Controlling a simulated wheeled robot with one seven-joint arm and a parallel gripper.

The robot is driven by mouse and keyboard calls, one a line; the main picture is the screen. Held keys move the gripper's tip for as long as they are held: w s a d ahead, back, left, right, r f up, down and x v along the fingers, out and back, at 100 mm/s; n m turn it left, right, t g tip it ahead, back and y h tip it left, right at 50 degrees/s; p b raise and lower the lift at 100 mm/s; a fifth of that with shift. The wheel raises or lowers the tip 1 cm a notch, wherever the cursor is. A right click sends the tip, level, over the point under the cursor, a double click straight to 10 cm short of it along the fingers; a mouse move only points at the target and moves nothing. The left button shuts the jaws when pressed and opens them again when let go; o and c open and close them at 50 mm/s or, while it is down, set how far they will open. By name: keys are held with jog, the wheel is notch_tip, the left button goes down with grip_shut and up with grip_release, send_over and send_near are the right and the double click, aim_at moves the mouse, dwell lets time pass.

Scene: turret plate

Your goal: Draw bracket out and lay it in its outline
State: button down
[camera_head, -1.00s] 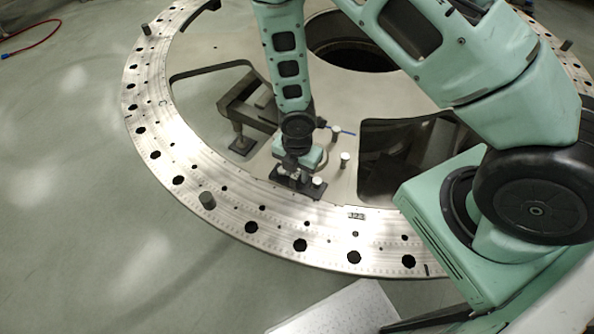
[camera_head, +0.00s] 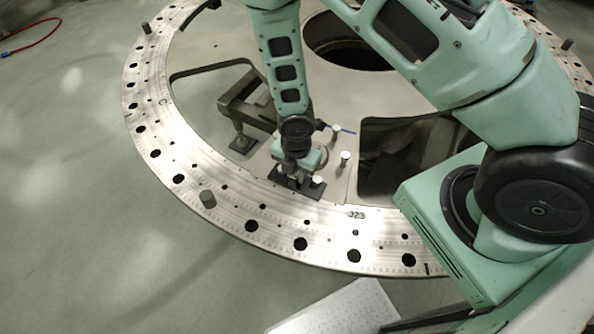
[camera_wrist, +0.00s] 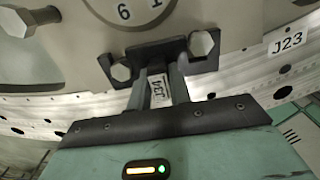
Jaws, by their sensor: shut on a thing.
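The bracket (camera_wrist: 148,53) is a dark flat piece with open notches, lying on the pale plate at the inner edge of the metal ring. A hex-headed bolt (camera_wrist: 120,72) sits in its left notch and another (camera_wrist: 203,42) at its right notch. My gripper (camera_wrist: 160,78) is shut on the bracket's middle part, with a white label (camera_wrist: 157,88) showing between the fingers. In the head view the bracket (camera_head: 312,192) shows below my gripper (camera_head: 292,172). I cannot make out an outline for it in either view.
The metal ring (camera_head: 265,226) has many holes, grey pegs (camera_head: 207,198) and a J23 tag (camera_head: 356,215). Pale round-topped studs (camera_head: 345,158) stand close right of my gripper. Openings in the plate lie on both sides. A white panel (camera_head: 340,312) is at the front.

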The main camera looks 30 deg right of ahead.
jog(key=shift+s+a+r, duration=0.1)
jog(key=shift+s+a, duration=0.1)
jog(key=shift+a, duration=0.15)
jog(key=shift+s+a+b, duration=0.35)
jog(key=shift+s+a, duration=0.25)
jog(key=shift+a, duration=0.2)
jog(key=shift+s+a+b, duration=0.35)
jog(key=shift+s+a, duration=0.2)
jog(key=shift+a, duration=0.2)
jog(key=shift+r, duration=0.1)
notch_tip(320, 180, up, 8)
jog(key=p, duration=0.6)
jog(key=shift+s, duration=0.1)
